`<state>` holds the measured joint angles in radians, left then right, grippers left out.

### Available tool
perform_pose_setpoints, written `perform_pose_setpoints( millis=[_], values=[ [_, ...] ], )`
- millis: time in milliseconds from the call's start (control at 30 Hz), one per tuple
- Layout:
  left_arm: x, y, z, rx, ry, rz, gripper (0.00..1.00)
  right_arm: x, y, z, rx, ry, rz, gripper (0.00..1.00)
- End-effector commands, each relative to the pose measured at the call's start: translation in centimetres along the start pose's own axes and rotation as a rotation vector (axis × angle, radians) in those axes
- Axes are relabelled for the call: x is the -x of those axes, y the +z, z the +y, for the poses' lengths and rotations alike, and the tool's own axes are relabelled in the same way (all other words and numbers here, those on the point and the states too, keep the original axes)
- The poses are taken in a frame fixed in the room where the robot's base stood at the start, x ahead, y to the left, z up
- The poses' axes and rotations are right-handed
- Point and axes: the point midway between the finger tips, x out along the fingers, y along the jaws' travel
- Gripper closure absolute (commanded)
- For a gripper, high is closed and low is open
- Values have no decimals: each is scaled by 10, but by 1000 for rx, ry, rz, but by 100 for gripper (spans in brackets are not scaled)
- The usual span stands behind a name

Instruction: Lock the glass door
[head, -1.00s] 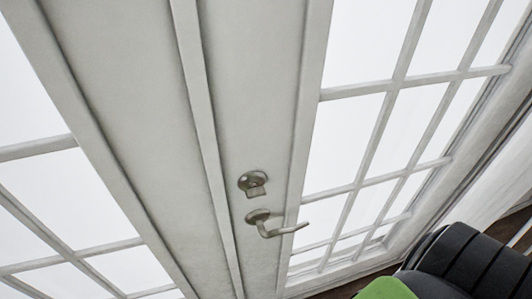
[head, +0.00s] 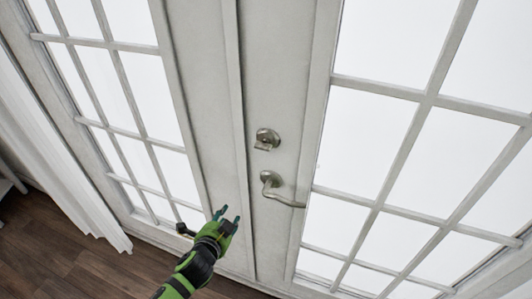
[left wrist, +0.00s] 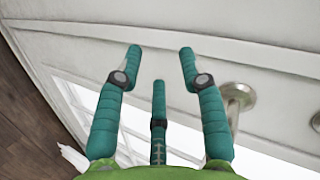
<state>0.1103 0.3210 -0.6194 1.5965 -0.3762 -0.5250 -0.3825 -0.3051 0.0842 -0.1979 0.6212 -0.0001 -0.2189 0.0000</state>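The white-framed glass door (head: 285,90) fills the head view. A metal lock (head: 267,138) with a round plate and a small thumb-turn sits on its middle stile. The lever door handle (head: 275,185) is just below, its lever pointing right. My left gripper (head: 228,216) is below and left of the lock and handle, apart from both. In the left wrist view its teal fingers (left wrist: 160,55) are spread and empty. My right gripper is out of view.
Glass panes with white bars lie on both sides of the stiles. A white curtain (head: 65,160) hangs at the left. Brown wood floor (head: 60,255) shows at the lower left.

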Motion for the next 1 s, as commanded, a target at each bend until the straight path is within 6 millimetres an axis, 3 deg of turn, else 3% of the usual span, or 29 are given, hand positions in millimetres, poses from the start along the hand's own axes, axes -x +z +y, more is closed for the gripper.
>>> perform_pose_setpoints(
  millis=[33, 100, 200, 300, 433, 600, 1000],
  values=[
    [9, -34, -40, -97, -87, 66, 60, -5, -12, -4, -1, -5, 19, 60],
    [28, -73, -82, -206, -186, 130, 60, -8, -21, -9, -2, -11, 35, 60],
    [57, -114, -122, -319, -301, 193, 60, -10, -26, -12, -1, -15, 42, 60],
    [80, -138, -145, -386, -375, 230, 60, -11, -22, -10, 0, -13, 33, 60],
    [91, -152, -158, -420, -417, 248, 60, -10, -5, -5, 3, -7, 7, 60],
    [76, -160, -167, -423, -421, 250, 60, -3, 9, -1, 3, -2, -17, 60],
    [34, -173, -181, -420, -419, 250, 60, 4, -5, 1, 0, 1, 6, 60]
  ],
)
